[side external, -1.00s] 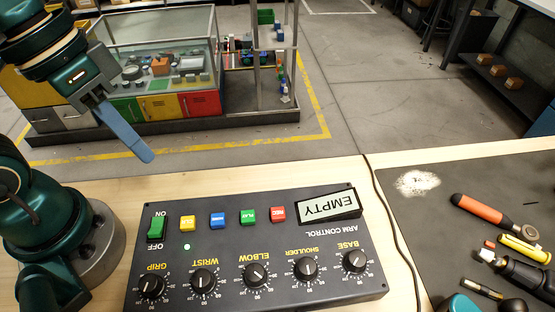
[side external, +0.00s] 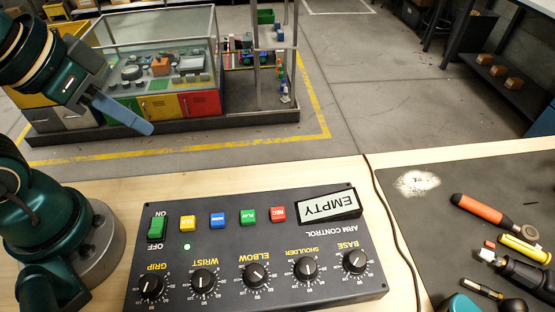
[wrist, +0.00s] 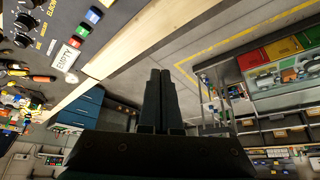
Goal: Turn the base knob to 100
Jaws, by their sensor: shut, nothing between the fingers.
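The base knob (side external: 355,260) is the black dial at the right end of the knob row on the dark control box (side external: 210,260). Its label reads upside down in the side external view, and its exact setting is too small to read. My gripper (side external: 149,130) is shut and empty, high up at the left, well away from the knob. In the wrist view its fingers (wrist: 160,74) are together and point away from the box, which shows only in the upper left corner.
The box also carries several other knobs, coloured buttons, a green switch (side external: 156,227) and a display (side external: 329,206) reading EMPTY. A cable (side external: 392,225) runs along its right side. Tools such as an orange-handled one (side external: 478,208) lie on the dark mat (side external: 405,215).

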